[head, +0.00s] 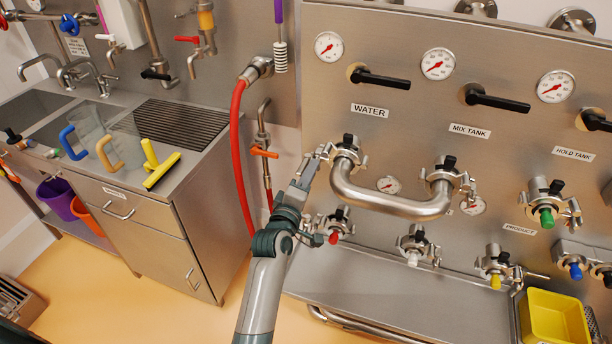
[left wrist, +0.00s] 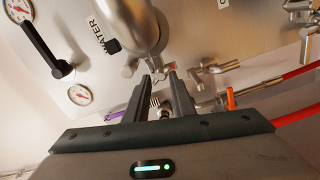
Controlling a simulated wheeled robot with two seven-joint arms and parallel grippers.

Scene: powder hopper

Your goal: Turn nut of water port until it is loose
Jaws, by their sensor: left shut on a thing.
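The water port (head: 345,148) is under the WATER label on the steel panel, with a clamp around it and one end of a curved steel pipe (head: 392,203) joined to it. The nut (head: 323,151) is at the left side of this clamp. My left gripper (head: 311,166) reaches up from below and is shut on the nut. In the left wrist view its two fingers (left wrist: 162,82) close around the small nut beside the pipe end, and the fingers partly hide it. My right gripper is in neither view.
The pipe's other end joins the mix tank port (head: 443,178). Capped ports sit below, including a red-capped one (head: 334,237) close to my left wrist. A red hose (head: 236,150) hangs to the left. A yellow bin (head: 555,318) stands at the lower right.

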